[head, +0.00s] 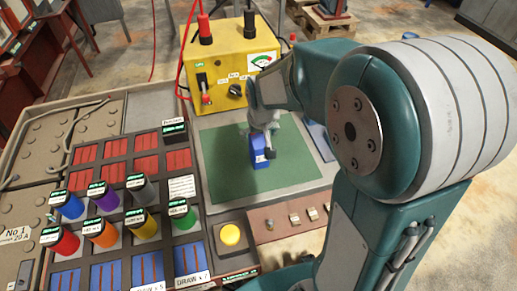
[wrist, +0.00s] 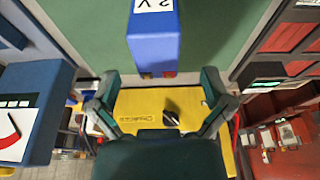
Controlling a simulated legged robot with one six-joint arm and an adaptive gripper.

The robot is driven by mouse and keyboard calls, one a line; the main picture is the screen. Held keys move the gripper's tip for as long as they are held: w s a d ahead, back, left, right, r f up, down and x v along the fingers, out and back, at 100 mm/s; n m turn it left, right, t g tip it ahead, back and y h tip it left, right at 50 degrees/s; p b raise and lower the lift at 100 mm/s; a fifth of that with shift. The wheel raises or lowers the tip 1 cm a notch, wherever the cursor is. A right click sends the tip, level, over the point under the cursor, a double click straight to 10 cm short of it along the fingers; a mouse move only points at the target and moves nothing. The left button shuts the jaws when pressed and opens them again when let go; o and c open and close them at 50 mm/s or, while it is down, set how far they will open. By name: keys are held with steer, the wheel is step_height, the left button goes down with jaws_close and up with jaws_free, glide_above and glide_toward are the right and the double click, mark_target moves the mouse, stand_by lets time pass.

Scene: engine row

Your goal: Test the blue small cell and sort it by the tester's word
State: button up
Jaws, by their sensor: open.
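The blue small cell (head: 257,150) stands on the green mat (head: 225,165) in front of the yellow tester (head: 235,75). The tester carries a dial, a switch, a knob and red and black terminals.
Left of the mat is a rack with red-striped slots (head: 147,165) and blue-striped slots (head: 148,268). Several coloured cylinders (head: 107,200) stand between them. A yellow button (head: 230,234) sits at the mat's near left corner. A blue box with a meter (wrist: 30,115) shows in the wrist view.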

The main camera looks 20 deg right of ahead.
mark_target(259, 139)
steer(key=x, duration=0.5)
steer(key=shift+w+d+f, duration=0.2)
steer(key=shift+w+f, duration=0.1)
steer(key=c, duration=1.3)
